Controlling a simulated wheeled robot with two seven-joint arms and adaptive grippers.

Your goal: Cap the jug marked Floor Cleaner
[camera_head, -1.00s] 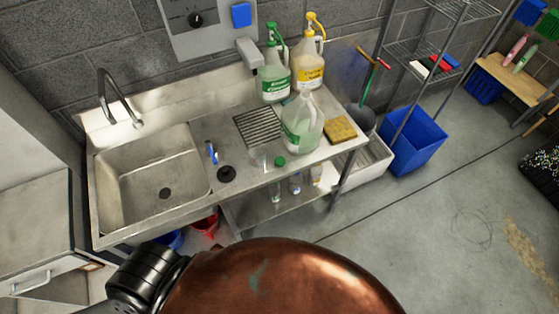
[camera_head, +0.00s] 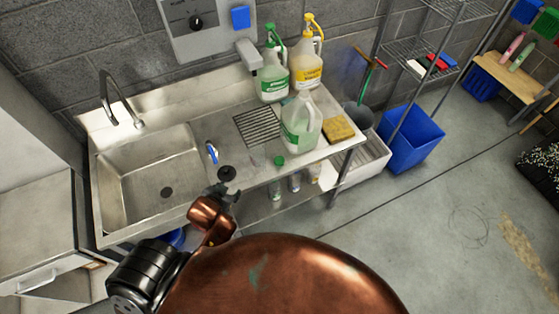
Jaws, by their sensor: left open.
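A translucent jug with a green label (camera_head: 301,124) stands upright on the steel counter, its mouth showing no cap. Behind it stand a green-pump jug with a green label (camera_head: 272,74) and a yellow-pump jug with a yellow label (camera_head: 307,62). The label wording is too small to read. A small green cap (camera_head: 279,161) lies near the counter's front edge, left of and in front of the open jug. My left gripper (camera_head: 227,190) is open and empty at the counter's front edge, left of and nearer than the cap, apart from it. My right gripper is out of view.
A sink basin (camera_head: 150,175) with a faucet is at the left. A drain grate (camera_head: 257,126), a blue-handled item (camera_head: 212,151) and a dark round hole (camera_head: 227,173) are on the counter. A yellow sponge (camera_head: 339,128) lies right of the open jug. Bottles stand on the shelf below.

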